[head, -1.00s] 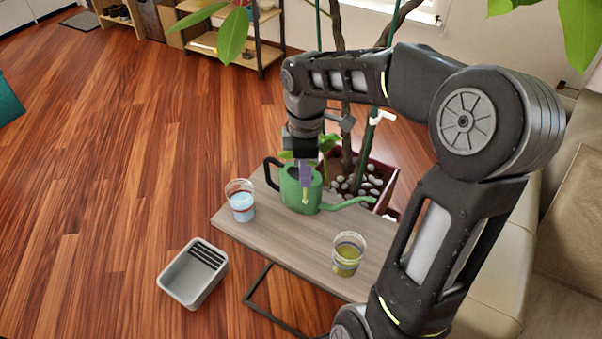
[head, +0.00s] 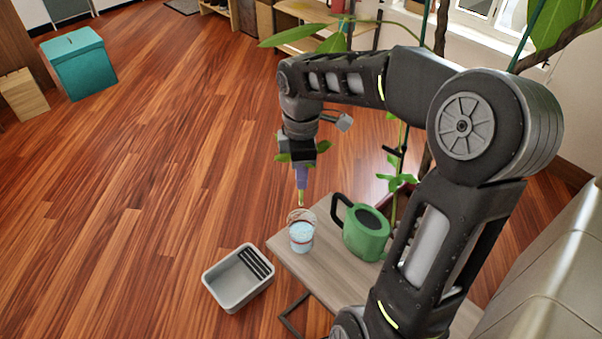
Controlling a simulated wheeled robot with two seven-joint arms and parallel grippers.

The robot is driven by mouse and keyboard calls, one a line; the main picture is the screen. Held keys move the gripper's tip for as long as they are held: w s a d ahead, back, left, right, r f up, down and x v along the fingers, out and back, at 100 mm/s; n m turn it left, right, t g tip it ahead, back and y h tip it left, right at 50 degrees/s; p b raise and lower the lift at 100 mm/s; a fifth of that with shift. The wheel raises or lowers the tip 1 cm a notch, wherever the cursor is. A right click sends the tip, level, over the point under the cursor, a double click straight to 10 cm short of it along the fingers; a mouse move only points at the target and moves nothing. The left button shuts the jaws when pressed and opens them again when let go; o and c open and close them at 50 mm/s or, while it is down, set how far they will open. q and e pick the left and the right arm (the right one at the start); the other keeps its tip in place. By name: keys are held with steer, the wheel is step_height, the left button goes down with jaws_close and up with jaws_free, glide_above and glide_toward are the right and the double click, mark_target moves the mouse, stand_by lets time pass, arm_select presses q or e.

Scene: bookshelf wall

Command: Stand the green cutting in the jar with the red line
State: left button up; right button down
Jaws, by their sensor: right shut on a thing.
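My right gripper (head: 301,172) is shut on the green cutting, pointing down. The cutting's leaves (head: 322,147) stick out on both sides of the gripper, and its pale green stem (head: 301,197) hangs below the purple fingers. A clear jar (head: 301,237) with light blue water stands upright at the table's left end. A thin reddish line seems to run near its rim. In the picture the stem's tip appears just above the jar's mouth; I cannot tell whether it is inside. My left gripper is not in view.
A green watering can (head: 366,236) stands on the wooden side table (head: 326,268), right of the jar. A grey tray (head: 226,287) lies on the floor at left. A teal bin (head: 84,66) stands far left. The floor between is clear.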

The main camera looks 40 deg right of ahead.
mark_target(301, 204)
steer(key=shift+f+b, duration=2.05)
steer(key=shift+f, duration=0.35)
steer(key=shift+f+b, duration=0.35)
steer(key=shift+f, duration=0.3)
steer(key=shift+p, duration=0.45)
steer(key=shift+f, duration=0.3)
steer(key=shift+f+b, duration=4.05)
steer(key=shift+f, duration=1.5)
steer(key=c, duration=1.4)
jaws_free()
steer(key=shift+c, duration=0.2)
steer(key=shift+o, duration=0.6)
